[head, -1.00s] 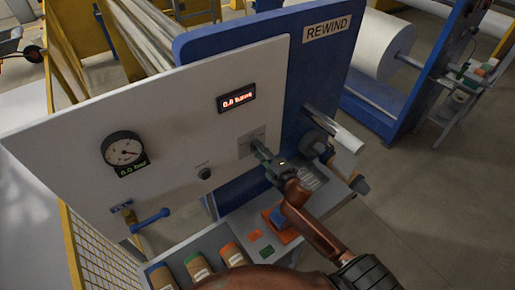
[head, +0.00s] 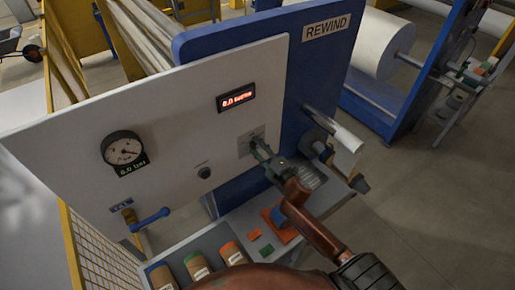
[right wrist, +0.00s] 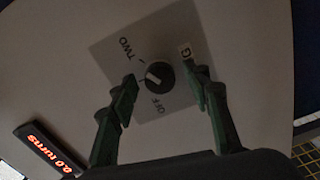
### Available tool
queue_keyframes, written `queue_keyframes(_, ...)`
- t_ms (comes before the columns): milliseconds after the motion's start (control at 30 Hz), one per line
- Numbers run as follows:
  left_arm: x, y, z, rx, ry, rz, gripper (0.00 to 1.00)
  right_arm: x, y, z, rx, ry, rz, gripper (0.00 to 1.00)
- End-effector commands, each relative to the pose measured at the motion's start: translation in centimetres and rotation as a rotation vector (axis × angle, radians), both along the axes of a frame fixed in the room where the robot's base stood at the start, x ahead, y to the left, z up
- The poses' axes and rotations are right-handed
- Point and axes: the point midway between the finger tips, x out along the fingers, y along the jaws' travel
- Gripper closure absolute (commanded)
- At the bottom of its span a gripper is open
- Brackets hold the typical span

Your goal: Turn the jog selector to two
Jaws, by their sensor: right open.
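The jog selector is a round black knob (right wrist: 160,75) with a white mark, on a grey square plate (right wrist: 176,48). In the right wrist view the plate reads TWO at upper left and OFF below; a label at right is partly hidden, with a G showing. The white mark lies on the knob's left side, between TWO and OFF. My right gripper (right wrist: 163,92) is open, with one finger on each side of the knob; I cannot tell whether they touch it. In the head view the right gripper (head: 260,151) is at the plate and hides the knob. My left gripper is not in view.
The white panel (head: 75,130) also bears a pressure gauge (head: 122,149), a red-lit display (head: 237,98), a small black knob (head: 204,172) and a blue lever (head: 150,218). A shelf below holds several rolls (head: 197,265). A metal roller (head: 333,127) juts out right of the gripper.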

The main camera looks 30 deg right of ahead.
Motion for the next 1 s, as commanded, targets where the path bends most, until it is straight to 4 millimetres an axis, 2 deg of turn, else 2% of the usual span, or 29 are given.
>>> queue_keyframes(133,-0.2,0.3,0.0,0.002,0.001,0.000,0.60,-0.4,0.0,0.0,0.000,0.000,0.000,0.56)
queue_keyframes(267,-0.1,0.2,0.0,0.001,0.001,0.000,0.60,-1.9,-0.1,-0.1,-0.001,0.002,0.000,0.56)
queue_keyframes(500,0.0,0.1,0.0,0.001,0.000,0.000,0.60,-6.9,-0.6,-0.1,0.001,0.003,-0.001,0.56)
queue_keyframes(700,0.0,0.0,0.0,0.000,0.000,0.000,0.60,-10.3,-0.8,-0.1,0.001,0.001,-0.002,0.56)
queue_keyframes(833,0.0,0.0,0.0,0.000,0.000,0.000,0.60,-11.5,-0.9,-0.1,0.002,0.001,-0.001,0.56)
queue_keyframes(1000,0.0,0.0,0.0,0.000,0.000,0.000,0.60,-12.0,-0.9,0.0,0.001,0.000,0.000,0.56)
